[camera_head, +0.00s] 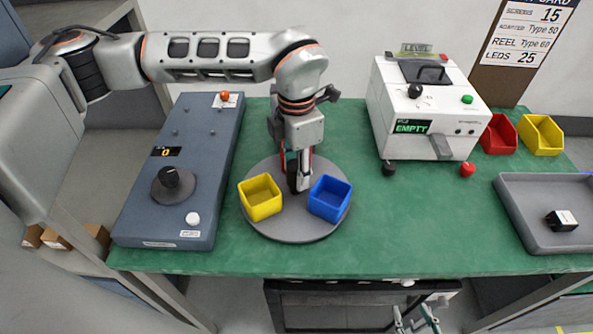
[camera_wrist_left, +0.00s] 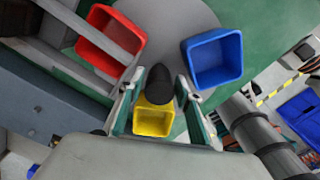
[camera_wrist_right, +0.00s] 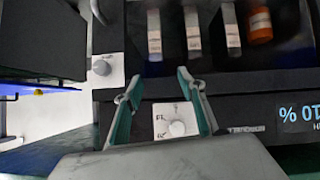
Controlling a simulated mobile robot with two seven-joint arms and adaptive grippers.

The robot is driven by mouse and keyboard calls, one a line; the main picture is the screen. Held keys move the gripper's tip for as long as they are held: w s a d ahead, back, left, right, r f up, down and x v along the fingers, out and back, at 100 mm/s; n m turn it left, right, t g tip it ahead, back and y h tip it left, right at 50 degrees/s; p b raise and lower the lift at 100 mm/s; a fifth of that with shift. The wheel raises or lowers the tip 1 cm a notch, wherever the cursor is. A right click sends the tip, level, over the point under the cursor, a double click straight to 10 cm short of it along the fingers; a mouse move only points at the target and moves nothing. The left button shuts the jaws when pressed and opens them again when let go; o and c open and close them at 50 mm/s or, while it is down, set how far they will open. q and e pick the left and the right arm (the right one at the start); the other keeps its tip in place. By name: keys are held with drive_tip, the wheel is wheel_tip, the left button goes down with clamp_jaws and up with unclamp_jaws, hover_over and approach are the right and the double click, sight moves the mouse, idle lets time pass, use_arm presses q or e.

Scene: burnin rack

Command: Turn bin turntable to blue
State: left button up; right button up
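The bin turntable (camera_head: 290,232) is a grey disc on the green bench. A yellow bin (camera_head: 261,198) sits at its front left and a blue bin (camera_head: 330,198) at its front right. A red bin (camera_wrist_left: 108,42) shows in the left wrist view; my arm mostly hides it in the head view. A dark upright knob (camera_wrist_left: 160,84) stands at the middle. My left gripper (camera_head: 298,185) is over the middle, its open fingers either side of the knob with visible gaps. My right gripper (camera_wrist_right: 160,85) is open and empty, low in front of the bench, facing a panel with a white knob (camera_wrist_right: 177,128).
A blue-grey control box (camera_head: 190,150) with a black dial stands left of the turntable. A white tester (camera_head: 425,110) stands behind right. Small red (camera_head: 498,135) and yellow (camera_head: 540,135) bins and a grey tray (camera_head: 520,205) are further right. Green bench is clear between turntable and tray.

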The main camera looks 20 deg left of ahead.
use_arm(q)
drive_tip(key=shift+f, duration=0.65)
use_arm(e)
drive_tip(key=shift+w+r, duration=0.25)
drive_tip(key=shift+r, duration=0.1)
use_arm(q)
clamp_jaws()
use_arm(e)
drive_tip(key=shift+s+f, duration=0.1)
drive_tip(key=shift+f, duration=0.1)
use_arm(q)
drive_tip(key=shift+w, duration=0.1)
